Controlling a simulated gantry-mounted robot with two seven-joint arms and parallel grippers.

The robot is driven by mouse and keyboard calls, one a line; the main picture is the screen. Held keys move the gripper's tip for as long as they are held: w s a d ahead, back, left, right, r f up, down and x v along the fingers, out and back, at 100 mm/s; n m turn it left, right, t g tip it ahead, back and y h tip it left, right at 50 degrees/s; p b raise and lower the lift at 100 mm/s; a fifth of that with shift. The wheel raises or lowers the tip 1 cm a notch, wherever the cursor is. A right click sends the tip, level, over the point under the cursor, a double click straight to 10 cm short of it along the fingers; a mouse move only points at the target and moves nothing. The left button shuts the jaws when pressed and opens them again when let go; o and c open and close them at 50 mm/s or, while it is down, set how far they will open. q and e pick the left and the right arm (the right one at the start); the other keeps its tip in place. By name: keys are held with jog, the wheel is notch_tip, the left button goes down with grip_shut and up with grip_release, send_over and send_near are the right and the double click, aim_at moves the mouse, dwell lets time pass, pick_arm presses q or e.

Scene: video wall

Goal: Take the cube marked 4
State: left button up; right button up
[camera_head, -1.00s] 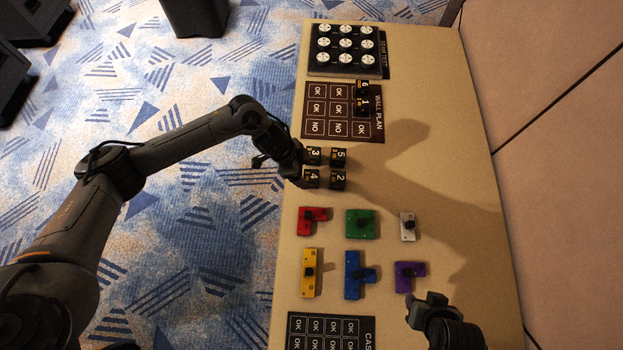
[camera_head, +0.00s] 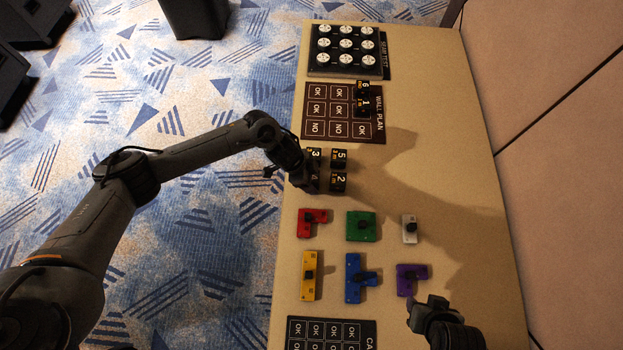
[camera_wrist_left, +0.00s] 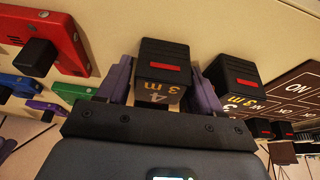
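The black cube marked 4 (camera_head: 313,178) stands on the tan table, at the near left of a block of black number cubes.
Cubes marked 3 (camera_head: 315,154), 5 (camera_head: 339,158) and 2 (camera_head: 338,181) stand close by. Cubes 6 (camera_head: 363,87) and 1 (camera_head: 362,104) are on the wall plan board (camera_head: 325,125). Red (camera_head: 306,224), green (camera_head: 370,219) and other coloured pieces lie nearer.

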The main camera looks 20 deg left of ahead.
pick_arm(q)
jog(key=c, duration=0.7)
jog(key=shift+r, duration=0.1)
